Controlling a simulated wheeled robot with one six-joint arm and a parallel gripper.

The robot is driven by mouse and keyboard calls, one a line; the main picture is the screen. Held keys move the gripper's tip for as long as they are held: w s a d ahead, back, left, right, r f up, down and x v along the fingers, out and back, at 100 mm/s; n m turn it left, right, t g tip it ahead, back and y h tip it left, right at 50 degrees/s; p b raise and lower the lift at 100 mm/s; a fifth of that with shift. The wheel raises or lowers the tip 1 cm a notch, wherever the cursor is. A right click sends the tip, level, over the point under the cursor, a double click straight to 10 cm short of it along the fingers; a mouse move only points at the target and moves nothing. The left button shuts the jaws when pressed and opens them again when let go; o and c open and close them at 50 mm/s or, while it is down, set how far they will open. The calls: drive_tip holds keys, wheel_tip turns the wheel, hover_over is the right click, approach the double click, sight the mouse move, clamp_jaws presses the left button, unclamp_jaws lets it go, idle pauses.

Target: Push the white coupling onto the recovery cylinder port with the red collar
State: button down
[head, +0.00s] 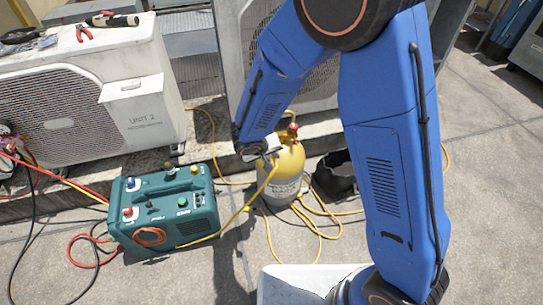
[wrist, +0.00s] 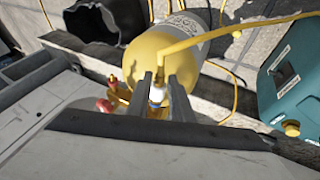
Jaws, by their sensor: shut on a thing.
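The recovery cylinder (head: 287,172) is yellow above and grey-white below, standing upright on the paving; its yellow body also fills the upper middle of the wrist view (wrist: 150,55). Red fittings (wrist: 103,105) show at its valve, left of my fingers; I cannot tell which one is the port's red collar. My gripper (wrist: 161,84) is shut on the white coupling (wrist: 156,96), which sits between the two fingers with a yellow hose (wrist: 190,43) running from it. The coupling is close to the brass valve parts; whether it touches a port is hidden. In the head view my arm partly covers the cylinder top.
A green recovery machine (head: 165,212) stands left of the cylinder, with red, black and yellow hoses around it. A black bucket (head: 337,175) is close on the right. Condenser units (head: 90,100) stand behind. Yellow hose loops lie on the floor. Paving at right is clear.

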drive_tip(key=shift+s, duration=0.2)
drive_tip(key=shift+s+d, duration=0.2)
drive_tip(key=shift+s, duration=0.8)
drive_tip(key=shift+s+d, duration=0.2)
drive_tip(key=shift+s, duration=0.75)
